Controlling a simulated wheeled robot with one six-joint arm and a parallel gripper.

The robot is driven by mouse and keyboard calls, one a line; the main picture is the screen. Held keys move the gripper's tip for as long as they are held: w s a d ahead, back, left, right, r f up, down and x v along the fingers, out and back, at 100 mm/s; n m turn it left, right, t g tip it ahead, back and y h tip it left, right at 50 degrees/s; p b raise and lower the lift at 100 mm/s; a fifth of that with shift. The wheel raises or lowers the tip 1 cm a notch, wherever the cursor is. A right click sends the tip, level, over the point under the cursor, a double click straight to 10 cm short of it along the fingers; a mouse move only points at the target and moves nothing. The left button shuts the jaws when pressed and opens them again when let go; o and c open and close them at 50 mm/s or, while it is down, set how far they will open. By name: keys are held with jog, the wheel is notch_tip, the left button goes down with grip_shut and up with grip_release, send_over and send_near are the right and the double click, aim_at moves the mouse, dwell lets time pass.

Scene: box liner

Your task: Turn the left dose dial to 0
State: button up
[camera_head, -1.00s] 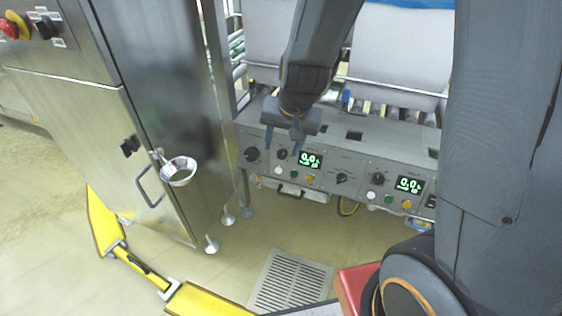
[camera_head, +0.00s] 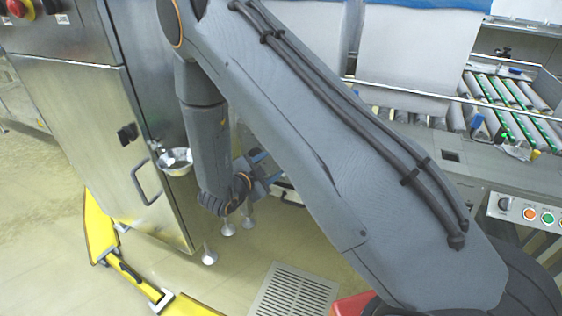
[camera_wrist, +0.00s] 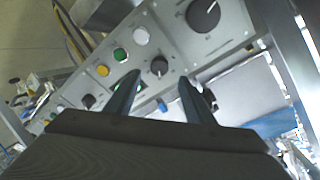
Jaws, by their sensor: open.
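The control panel (camera_wrist: 185,40) fills the upper part of the wrist view, turned at a steep angle. It has a large black dial (camera_wrist: 203,15) with a printed scale and a smaller black knob (camera_wrist: 159,66); I cannot tell which is the left dose dial or read its setting. My gripper (camera_wrist: 160,78) is open, and its fingertips appear on either side of the small knob; contact is not clear. In the head view my gripper (camera_head: 262,170) is low beside the steel cabinet, partly hidden. My arm covers the left control panel there.
White (camera_wrist: 141,36), green (camera_wrist: 120,54) and yellow (camera_wrist: 103,70) buttons sit close to the small knob. The steel cabinet (camera_head: 75,120) with a small metal bowl (camera_head: 175,161) stands left of my arm. A floor grate (camera_head: 295,292) lies below.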

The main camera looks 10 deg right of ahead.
jog(key=x, duration=0.7)
jog(key=shift+d, duration=0.2)
jog(key=c, duration=1)
jog(key=shift+d, duration=0.1)
jog(key=shift+c, duration=0.4)
